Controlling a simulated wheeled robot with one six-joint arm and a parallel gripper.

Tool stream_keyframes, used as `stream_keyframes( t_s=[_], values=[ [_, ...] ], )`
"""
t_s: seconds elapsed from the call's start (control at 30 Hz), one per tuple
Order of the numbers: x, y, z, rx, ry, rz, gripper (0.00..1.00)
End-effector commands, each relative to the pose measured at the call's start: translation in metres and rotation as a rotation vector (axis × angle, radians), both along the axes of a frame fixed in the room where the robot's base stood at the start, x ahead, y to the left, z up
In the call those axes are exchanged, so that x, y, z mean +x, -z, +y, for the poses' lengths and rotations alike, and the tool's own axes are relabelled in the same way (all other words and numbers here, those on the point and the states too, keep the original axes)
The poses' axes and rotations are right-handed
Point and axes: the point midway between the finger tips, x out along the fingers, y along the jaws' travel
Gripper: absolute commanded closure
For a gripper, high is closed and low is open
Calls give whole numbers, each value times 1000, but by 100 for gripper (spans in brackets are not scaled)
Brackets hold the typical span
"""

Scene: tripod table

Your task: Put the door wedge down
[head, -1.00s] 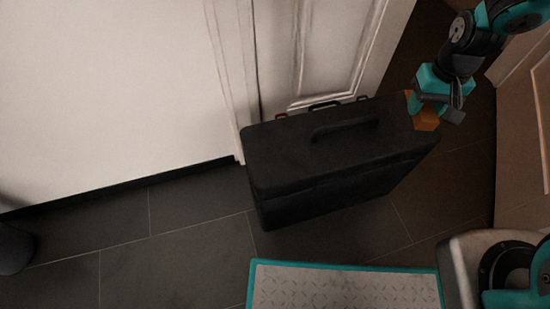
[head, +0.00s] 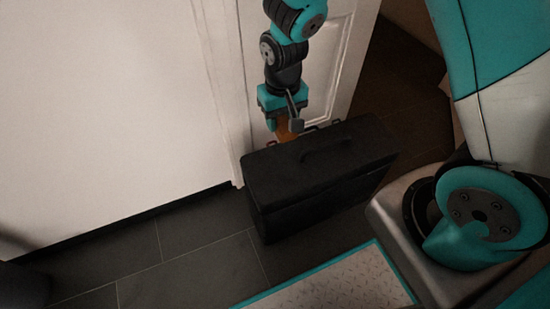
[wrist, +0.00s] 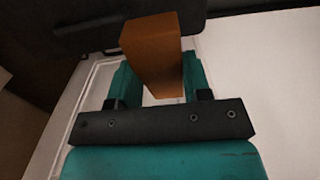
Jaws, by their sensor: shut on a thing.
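The door wedge (wrist: 153,58) is an orange-brown block. In the wrist view it sits between the two teal fingers of my gripper (wrist: 155,82), which is shut on it. In the head view my gripper (head: 284,118) points down, and part of the wedge (head: 286,131) shows below it, at the far top edge of the black case. Its lower part is hidden behind the case. I cannot tell whether the wedge touches the case or the door.
A black case (head: 318,186) with a top handle stands upright on the dark tiled floor (head: 190,250). A white panelled door (head: 335,65) is behind it, beside a pale wall (head: 105,100). Open floor lies left and in front of the case.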

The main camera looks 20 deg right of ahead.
Motion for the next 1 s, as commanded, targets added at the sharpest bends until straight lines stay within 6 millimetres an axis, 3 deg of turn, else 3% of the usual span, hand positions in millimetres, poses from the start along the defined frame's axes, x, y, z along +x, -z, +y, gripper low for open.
stream_keyframes(
  t_s=[0.07,0.17,0.6,1.0],
  values=[
    [-3,-6,6,-1,-2,2,80],
    [-4,9,8,-1,0,3,80],
    [-4,129,8,-1,-1,3,80],
    [-4,170,8,-1,-1,2,80]
  ],
)
